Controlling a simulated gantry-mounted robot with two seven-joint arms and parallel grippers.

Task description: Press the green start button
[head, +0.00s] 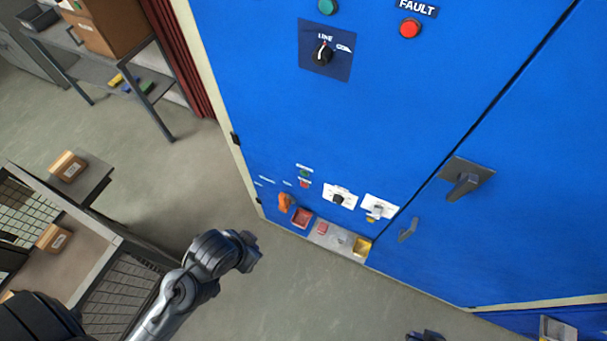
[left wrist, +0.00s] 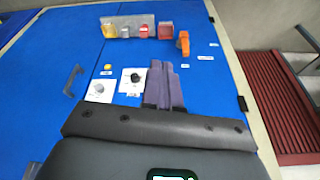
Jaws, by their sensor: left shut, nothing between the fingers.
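The blue cabinet (head: 330,120) carries a small green button (head: 304,173) just above a small red one (head: 304,184), low on its left part in the head view. A larger green round piece (head: 328,6) sits at the top edge; I cannot tell if it is a lamp or a button. My left gripper (head: 252,251) is in front of the cabinet's lower left, apart from the small green button. In the left wrist view its fingers (left wrist: 164,68) are together and empty, and the small buttons are not visible. A dark part of mine at the bottom edge is too cut off to read.
An orange handle (head: 285,202), a red square piece (head: 302,217) and two white switch plates (head: 340,196) (head: 380,207) surround the small buttons. A rotary switch (head: 322,53) and red fault piece (head: 410,27) are higher up. A mesh-sided cart (head: 110,270) stands left.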

